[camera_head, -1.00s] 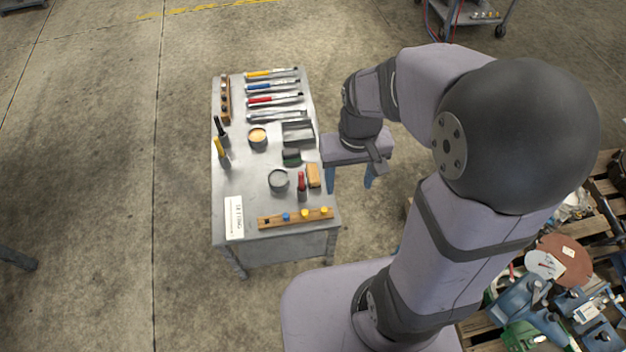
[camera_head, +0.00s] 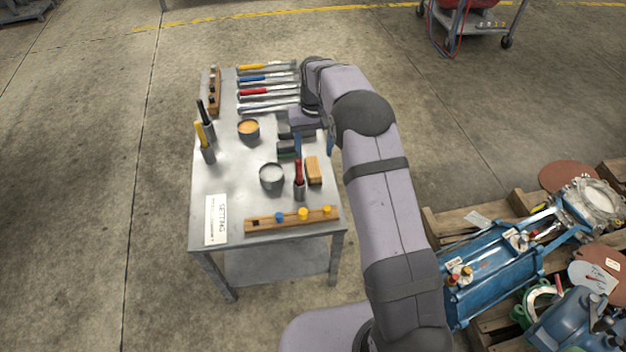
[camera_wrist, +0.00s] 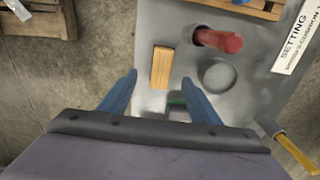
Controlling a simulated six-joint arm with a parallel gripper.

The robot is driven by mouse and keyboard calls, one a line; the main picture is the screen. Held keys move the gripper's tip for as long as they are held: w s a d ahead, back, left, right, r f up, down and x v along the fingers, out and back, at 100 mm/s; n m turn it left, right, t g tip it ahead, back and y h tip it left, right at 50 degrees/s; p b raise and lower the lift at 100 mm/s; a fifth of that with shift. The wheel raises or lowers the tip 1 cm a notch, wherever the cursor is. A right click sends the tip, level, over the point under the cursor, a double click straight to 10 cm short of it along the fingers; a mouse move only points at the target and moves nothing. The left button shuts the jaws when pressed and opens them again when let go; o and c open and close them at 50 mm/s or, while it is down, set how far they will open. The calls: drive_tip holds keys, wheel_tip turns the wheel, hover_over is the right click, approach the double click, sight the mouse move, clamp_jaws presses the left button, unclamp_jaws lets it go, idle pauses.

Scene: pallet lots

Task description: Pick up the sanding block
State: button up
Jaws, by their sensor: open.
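A tan oblong block (camera_head: 314,170), which I take for the sanding block, lies on the grey metal table (camera_head: 228,172) near its right edge. It also shows in the wrist view (camera_wrist: 161,67), just beyond the fingertips and roughly between their lines. My gripper (camera_head: 314,147) is open and empty, its blue fingers pointing down above the right side of the table. In the wrist view my gripper (camera_wrist: 159,80) has its fingers spread wider than the block. The fingers appear above the block, not touching it.
A red-handled brush in a holder (camera_head: 299,180) stands close left of the block, beside a round tin (camera_head: 271,176). A dark green block (camera_head: 288,148) sits behind, partly hidden by my gripper. A wooden rack with coloured pegs (camera_head: 290,219) lies in front.

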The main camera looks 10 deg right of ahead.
sight(313, 166)
drive_tip(key=shift+w+f, duration=0.25)
drive_tip(key=shift+f, duration=0.2)
drive_tip(key=shift+s+a+f+b, duration=0.1)
drive_tip(key=shift+f+b, duration=0.15)
drive_tip(key=shift+f, duration=1.55)
drive_tip(key=shift+s+a+f+b, duration=0.1)
drive_tip(key=shift+f+b, duration=0.15)
drive_tip(key=shift+f, duration=1.55)
drive_tip(key=c, duration=1.2)
